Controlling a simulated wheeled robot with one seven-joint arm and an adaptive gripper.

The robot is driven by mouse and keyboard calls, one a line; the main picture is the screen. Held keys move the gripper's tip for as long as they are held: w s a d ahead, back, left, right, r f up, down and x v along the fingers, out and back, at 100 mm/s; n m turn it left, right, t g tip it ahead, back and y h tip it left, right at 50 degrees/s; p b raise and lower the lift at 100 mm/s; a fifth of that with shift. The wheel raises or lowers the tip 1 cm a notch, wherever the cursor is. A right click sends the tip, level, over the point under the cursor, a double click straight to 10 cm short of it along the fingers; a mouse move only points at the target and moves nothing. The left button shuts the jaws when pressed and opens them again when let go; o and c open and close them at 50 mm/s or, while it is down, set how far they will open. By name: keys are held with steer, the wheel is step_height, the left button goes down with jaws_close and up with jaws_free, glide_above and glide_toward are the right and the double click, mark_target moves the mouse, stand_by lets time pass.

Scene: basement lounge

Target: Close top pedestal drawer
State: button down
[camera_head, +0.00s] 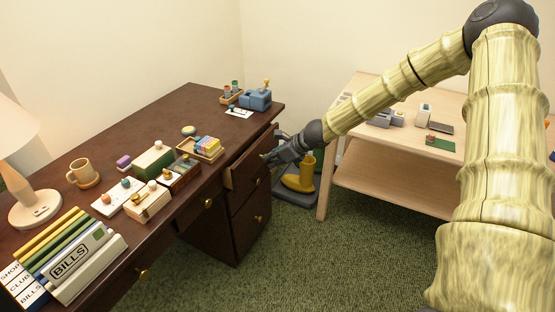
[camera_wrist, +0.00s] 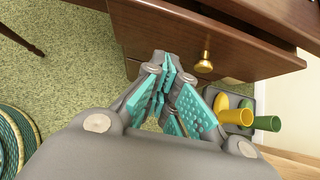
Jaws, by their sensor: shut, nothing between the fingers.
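The dark wooden desk (camera_head: 115,123) has a drawer pedestal at its right end. The top pedestal drawer (camera_head: 240,172) stands pulled out from under the desktop. In the wrist view its front (camera_wrist: 150,32) crosses the top of the picture, with a brass knob (camera_wrist: 205,62). My gripper (camera_head: 268,156) is shut and empty, in front of the drawer front. In the wrist view its teal-padded fingers (camera_wrist: 167,72) point at the drawer front, left of the knob. I cannot tell whether the tips touch it. My gripper hides part of the drawer front in the head view.
Lower pedestal drawers (camera_head: 252,212) look shut. A tray with yellow and green boots (camera_wrist: 240,117) stands on the carpet beside the pedestal. A pale wooden table (camera_head: 385,178) is to the right. The desktop holds binders, boxes and a lamp. Green carpet (camera_head: 300,265) in front is clear.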

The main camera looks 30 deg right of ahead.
mark_target(248, 159)
steer(key=shift+w+a+f, duration=0.35)
steer(key=shift+w+a, duration=0.2)
steer(key=shift+w, duration=0.3)
steer(key=shift+w+a+f, duration=0.4)
steer(key=shift+w+a, duration=0.15)
steer(key=shift+w, duration=0.25)
steer(key=shift+w+a+f, duration=0.35)
steer(key=shift+w+a, duration=0.2)
steer(key=shift+w, duration=0.3)
steer(key=shift+w, duration=0.1)
steer(key=shift+w+a+r, duration=0.15)
steer(key=shift+w+a, duration=0.3)
steer(key=shift+w, duration=0.1)
steer(key=shift+w+a, duration=0.25)
steer(key=shift+w, duration=0.2)
